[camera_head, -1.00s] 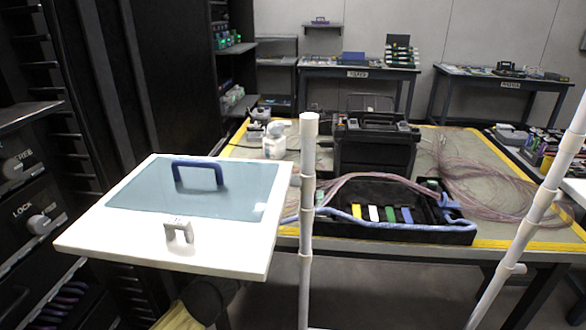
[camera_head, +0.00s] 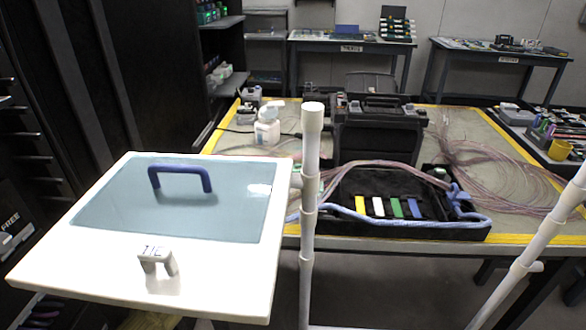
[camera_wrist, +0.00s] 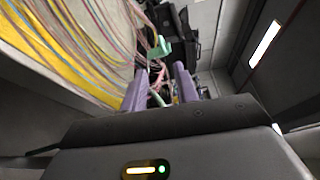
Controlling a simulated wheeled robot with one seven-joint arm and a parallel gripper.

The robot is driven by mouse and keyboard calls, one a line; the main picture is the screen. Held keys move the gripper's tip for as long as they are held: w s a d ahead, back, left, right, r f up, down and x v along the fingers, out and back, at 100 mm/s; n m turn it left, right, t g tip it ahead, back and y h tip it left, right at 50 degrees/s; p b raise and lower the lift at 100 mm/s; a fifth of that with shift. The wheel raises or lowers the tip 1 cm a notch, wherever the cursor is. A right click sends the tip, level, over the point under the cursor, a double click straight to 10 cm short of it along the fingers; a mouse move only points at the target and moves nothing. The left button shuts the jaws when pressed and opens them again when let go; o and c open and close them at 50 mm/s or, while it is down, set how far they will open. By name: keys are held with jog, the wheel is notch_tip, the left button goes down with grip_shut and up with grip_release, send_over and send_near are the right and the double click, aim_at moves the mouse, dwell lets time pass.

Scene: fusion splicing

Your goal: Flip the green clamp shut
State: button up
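The green clamp (camera_head: 397,208) appears to be the green strip in the row of coloured strips in the black tray, between a white strip (camera_head: 378,206) and a blue strip (camera_head: 415,209). Whether it is open or shut is too small to tell. My gripper (camera_wrist: 160,80) shows only in the wrist view, with two purple fingers apart and nothing clearly held between them. A teal-green piece (camera_wrist: 158,48) shows beyond the fingertips, near pink cables; I cannot tell whether it is the clamp.
The black tray (camera_head: 460,235) sits at the front of a yellow-edged table, before a black case (camera_head: 375,140). Loose pink cables (camera_head: 490,170) lie to the right. A white board (camera_head: 95,270) with a blue handle (camera_head: 180,172) and white poles (camera_head: 309,230) stand in the foreground.

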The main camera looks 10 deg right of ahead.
jog(key=b+x, duration=0.2)
jog(key=x, duration=0.6)
jog(key=b+x, duration=0.3)
jog(key=x, duration=0.6)
jog(key=shift+w+r, duration=0.15)
grip_shut()
